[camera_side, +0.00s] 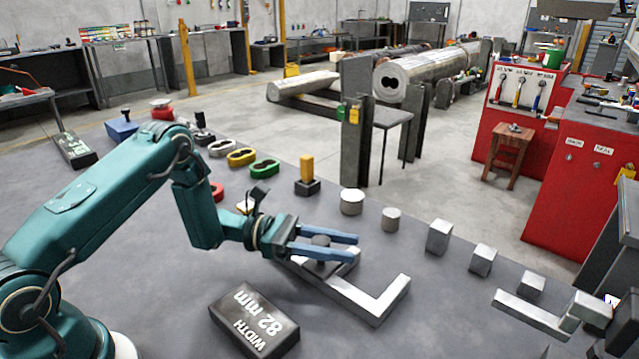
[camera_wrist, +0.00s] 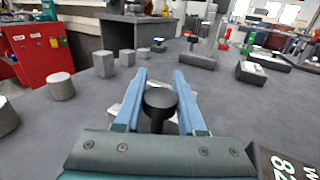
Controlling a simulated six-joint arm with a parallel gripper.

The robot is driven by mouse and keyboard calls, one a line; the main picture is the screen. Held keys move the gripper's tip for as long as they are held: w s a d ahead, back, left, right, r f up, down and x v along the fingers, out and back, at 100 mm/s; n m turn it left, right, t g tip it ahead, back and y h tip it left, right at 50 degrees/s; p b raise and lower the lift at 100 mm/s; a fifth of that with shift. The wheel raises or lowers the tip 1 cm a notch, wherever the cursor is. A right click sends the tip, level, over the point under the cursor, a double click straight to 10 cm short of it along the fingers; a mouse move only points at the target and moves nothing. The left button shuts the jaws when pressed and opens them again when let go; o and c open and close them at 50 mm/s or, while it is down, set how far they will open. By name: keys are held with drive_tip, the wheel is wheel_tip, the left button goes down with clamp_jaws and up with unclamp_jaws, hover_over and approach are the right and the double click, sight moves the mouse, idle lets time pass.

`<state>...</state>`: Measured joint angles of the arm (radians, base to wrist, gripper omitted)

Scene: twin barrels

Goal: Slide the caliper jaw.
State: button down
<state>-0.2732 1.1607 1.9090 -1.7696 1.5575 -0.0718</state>
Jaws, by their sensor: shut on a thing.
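The caliper (camera_side: 368,306) is a pale metal L-shaped frame lying flat on the grey table, with its fixed jaw turned up at the right end. In the wrist view the fingers (camera_wrist: 160,76) hide most of the sliding jaw.
A dark block (camera_side: 254,318) reading "WIDTH 82 mm" lies in front of the caliper. Metal cylinders (camera_side: 352,202) and blocks (camera_side: 439,237) stand in a row behind and to the right. Table between the caliper's arms is clear.

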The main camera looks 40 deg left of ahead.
sight(307, 260)
drive_tip(key=shift+a, duration=0.15)
drive_tip(key=c, duration=0.5)
unclamp_jaws()
drive_tip(key=shift+v, duration=2.55)
